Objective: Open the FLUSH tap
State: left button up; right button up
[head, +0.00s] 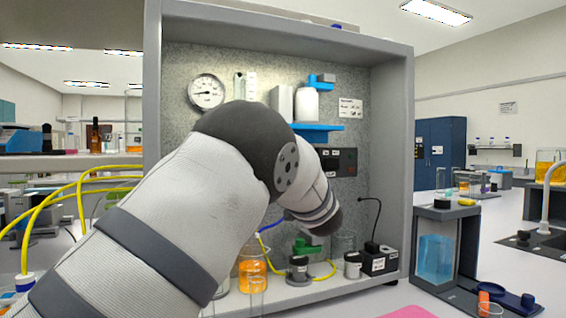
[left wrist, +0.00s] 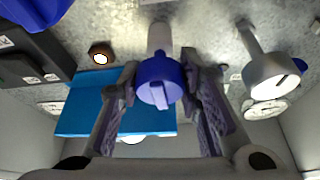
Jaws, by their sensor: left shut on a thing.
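My left gripper (left wrist: 160,80) is shut on a round blue knob (left wrist: 159,90) in the left wrist view, one finger on each side. In the head view my left arm reaches across the rig (head: 405,170) and hides the left fingers and this knob. A grey cylindrical fitting (left wrist: 273,75) stands beside the knob in the left wrist view. My right gripper is not in view.
A blue shelf (head: 322,128) with a white bottle (head: 306,104) is close to the arm; it also shows in the left wrist view (left wrist: 85,118). A pressure gauge (head: 206,91) is at the upper left. Beakers, one holding orange liquid (head: 252,275), stand below the arm.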

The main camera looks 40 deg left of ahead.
pick_arm(q)
jog(key=shift+n, duration=0.3)
jog(key=n+g, duration=0.1)
jog(key=n, duration=0.2)
jog(key=n+g+y, duration=0.1)
jog(key=n+g, duration=0.1)
jog(key=shift+f+n+y, duration=0.15)
jog(key=shift+n+y, duration=0.15)
jog(key=shift+n, duration=0.1)
jog(key=n+g+b, duration=0.1)
jog(key=n+g, duration=0.2)
jog(key=n, duration=0.3)
jog(key=n+g, duration=0.1)
jog(key=n, duration=0.2)
jog(key=n+g+b, duration=0.1)
jog(key=n, duration=0.1)
jog(key=shift+n+g+h, duration=0.4)
jog(key=shift+s+n+g+h+b, duration=0.1)
jog(key=shift+n+g+h+b, duration=0.45)
jog(key=shift+n, duration=1.85)
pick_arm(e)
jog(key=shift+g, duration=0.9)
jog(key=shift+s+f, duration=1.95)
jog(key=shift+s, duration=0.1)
pick_arm(q)
jog(key=o, duration=1.2)
